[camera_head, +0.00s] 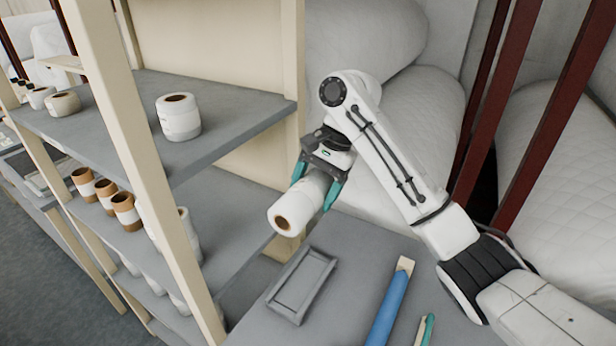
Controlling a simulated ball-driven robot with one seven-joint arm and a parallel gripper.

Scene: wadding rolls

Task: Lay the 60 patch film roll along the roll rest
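My gripper (319,186) has teal fingers on both sides of a white roll (305,200) with a brown core. It is shut on this roll and holds it tilted, with the core end facing the camera. The roll is above the grey surface, near the shelf's edge. A grey rectangular tray-like piece with a raised rim (326,268) lies on the grey table below the roll; it looks like the roll rest. I cannot read any label on the roll, so I cannot tell whether it is the 60 patch film.
A shelf unit (222,130) stands at left with several rolls, one white roll (179,117) on its upper board. A blue stick-like tool (388,310) and a teal-handled tool (427,328) lie on the table (357,262). Dark red posts (497,100) and large wadding rolls stand behind.

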